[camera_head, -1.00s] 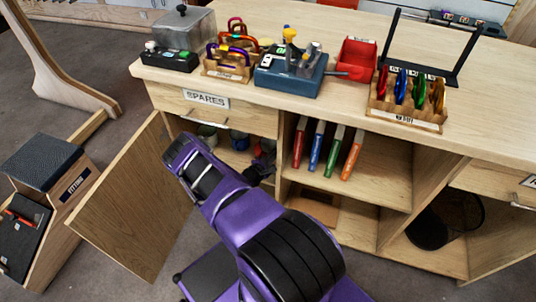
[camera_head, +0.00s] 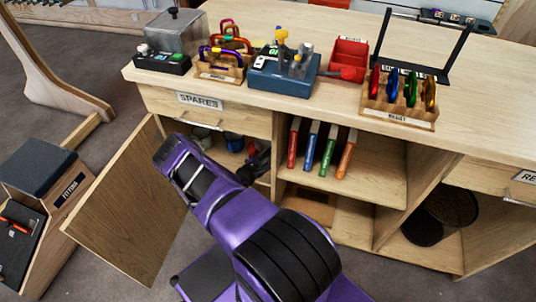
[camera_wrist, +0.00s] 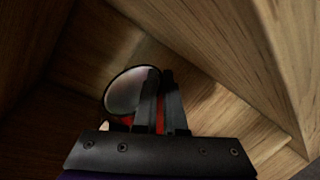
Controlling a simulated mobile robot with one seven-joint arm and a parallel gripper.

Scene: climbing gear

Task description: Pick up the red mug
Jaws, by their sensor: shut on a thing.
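The red mug (camera_wrist: 127,92) shows in the wrist view with its round dark rim and grey inside facing the camera. A strip of its red outside shows between the fingers. My gripper (camera_wrist: 166,75) is shut on the mug at its right side, with the two black fingers close together. The exact grip point is partly hidden by the fingers. In the head view my gripper (camera_head: 256,166) reaches into the open cupboard below the SPARES drawer, and only a little red shows beside it.
A blue mug (camera_head: 233,142) and a greyish mug (camera_head: 202,138) stand in the same cupboard. Its open door (camera_head: 125,205) is left of my arm. An upright divider and a shelf with coloured books (camera_head: 310,147) are to the right. Wooden walls are close around my gripper.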

